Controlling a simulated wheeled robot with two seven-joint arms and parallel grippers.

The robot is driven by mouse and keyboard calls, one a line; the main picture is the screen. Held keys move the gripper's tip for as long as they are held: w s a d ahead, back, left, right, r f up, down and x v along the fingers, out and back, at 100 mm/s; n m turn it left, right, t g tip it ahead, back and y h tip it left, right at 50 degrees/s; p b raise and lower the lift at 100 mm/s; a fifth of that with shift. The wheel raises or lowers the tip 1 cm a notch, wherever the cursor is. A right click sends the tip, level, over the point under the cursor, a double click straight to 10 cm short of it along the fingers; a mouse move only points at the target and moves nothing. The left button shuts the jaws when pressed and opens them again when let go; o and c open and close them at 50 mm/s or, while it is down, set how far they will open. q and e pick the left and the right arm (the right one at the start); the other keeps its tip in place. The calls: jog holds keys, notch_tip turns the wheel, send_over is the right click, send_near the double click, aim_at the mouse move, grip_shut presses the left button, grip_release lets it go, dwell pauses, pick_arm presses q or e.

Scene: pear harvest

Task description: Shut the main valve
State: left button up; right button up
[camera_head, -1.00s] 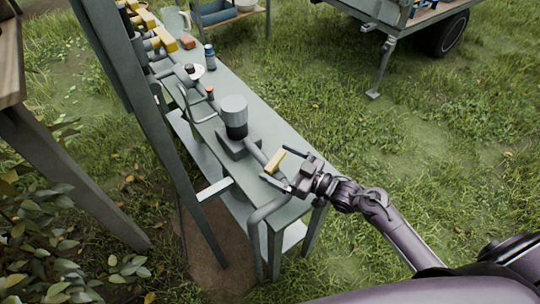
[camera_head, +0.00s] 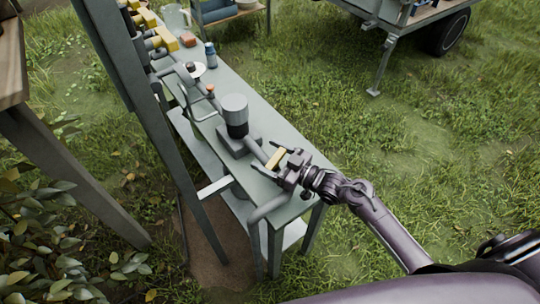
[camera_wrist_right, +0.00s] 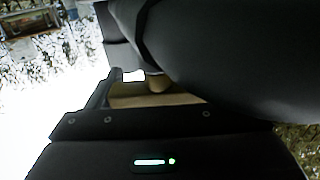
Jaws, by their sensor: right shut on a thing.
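The main valve's yellow lever (camera_head: 276,157) sits on a grey pipe at the near end of the green bench. My right gripper (camera_head: 275,162) reaches in from the right, with its fingers on either side of the lever, shut on it. In the right wrist view, a tan-yellow surface of the lever (camera_wrist_right: 150,97) shows between the dark finger parts; much of it is hidden. My left gripper is in neither view.
A grey cylindrical pump or filter (camera_head: 235,115) stands on the bench (camera_head: 262,128) behind the lever. Several more yellow-handled valves (camera_head: 165,38) line the far end. A dark post stands left of the bench. Grass on the right is open, with a trailer (camera_head: 395,25) beyond.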

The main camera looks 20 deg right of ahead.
aim_at(278, 162)
jog(key=m+t+h+p, duration=0.2)
jog(key=h, duration=0.1)
jog(key=shift+r, duration=0.25)
jog(key=shift+w+d+f+m+t+h+p, duration=0.15)
jog(key=shift+m+t+h+p, duration=0.2)
jog(key=shift+m+h, duration=0.4)
jog(key=shift+w+d+f+m+t+h+p, duration=0.1)
jog(key=shift+d+m+t+h+p, duration=0.1)
jog(key=shift+m+t+h, duration=0.5)
jog(key=shift+g, duration=0.25)
jog(key=o, duration=1)
jog(key=b+v, duration=0.1)
jog(key=v, duration=0.7)
jog(key=shift+a, duration=0.1)
